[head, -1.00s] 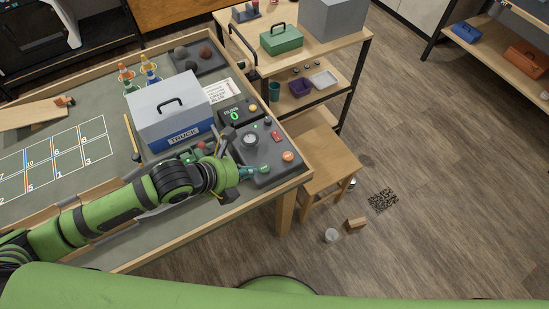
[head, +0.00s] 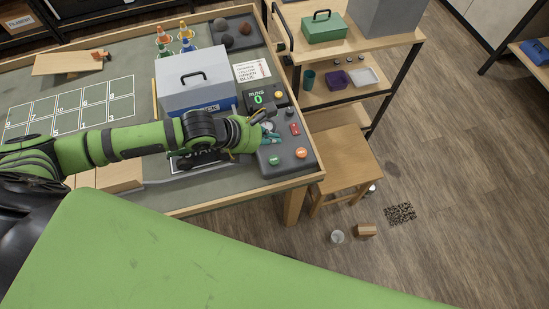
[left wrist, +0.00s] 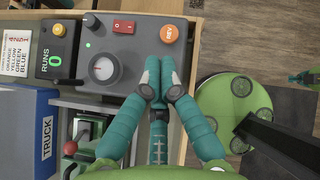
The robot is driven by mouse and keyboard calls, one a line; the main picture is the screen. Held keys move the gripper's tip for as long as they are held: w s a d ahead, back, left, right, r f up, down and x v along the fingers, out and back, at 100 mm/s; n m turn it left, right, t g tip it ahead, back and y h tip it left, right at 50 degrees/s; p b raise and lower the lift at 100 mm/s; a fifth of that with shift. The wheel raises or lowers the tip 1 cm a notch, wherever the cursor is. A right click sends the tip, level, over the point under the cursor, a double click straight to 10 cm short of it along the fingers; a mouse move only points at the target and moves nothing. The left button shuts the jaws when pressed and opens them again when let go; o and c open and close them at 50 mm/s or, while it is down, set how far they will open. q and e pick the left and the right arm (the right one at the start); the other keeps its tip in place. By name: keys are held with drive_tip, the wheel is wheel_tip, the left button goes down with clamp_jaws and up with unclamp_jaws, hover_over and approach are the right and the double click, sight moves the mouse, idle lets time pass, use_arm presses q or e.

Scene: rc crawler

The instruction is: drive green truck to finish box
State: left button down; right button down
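My left gripper (head: 268,137) is over the grey control panel (head: 286,170) at the table's right corner. In the left wrist view its teal fingers (left wrist: 158,80) come together with nothing between them, just below the orange REV button (left wrist: 169,34). The panel also has a dial (left wrist: 103,68) and a red switch (left wrist: 123,27). A blue box labelled TRUCK (left wrist: 46,140) with a grey lid (head: 192,80) stands beside the panel. A green part with a red ball (left wrist: 82,134) shows near it; I cannot tell whether it is the truck. A numbered grid (head: 70,105) lies on the table.
A RUNS counter reads 0 (head: 258,98). Coloured cones (head: 163,42), stones (head: 229,40) and a wooden ramp (head: 65,63) are on the table. A stool (head: 343,158) and shelf cart (head: 345,98) stand to the right. A small teal and dark part (left wrist: 303,77), perhaps my right gripper, shows at the wrist view's edge.

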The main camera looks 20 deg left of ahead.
use_arm(q)
drive_tip(key=b, duration=0.6)
hover_over(272, 161)
wheel_tip(272, 161, down, 7)
drive_tip(key=shift+a+f, duration=0.1)
drive_tip(key=shift+f+b, duration=0.35)
drive_tip(key=shift+f, duration=0.2)
idle(0.4)
drive_tip(key=shift+f, duration=0.35)
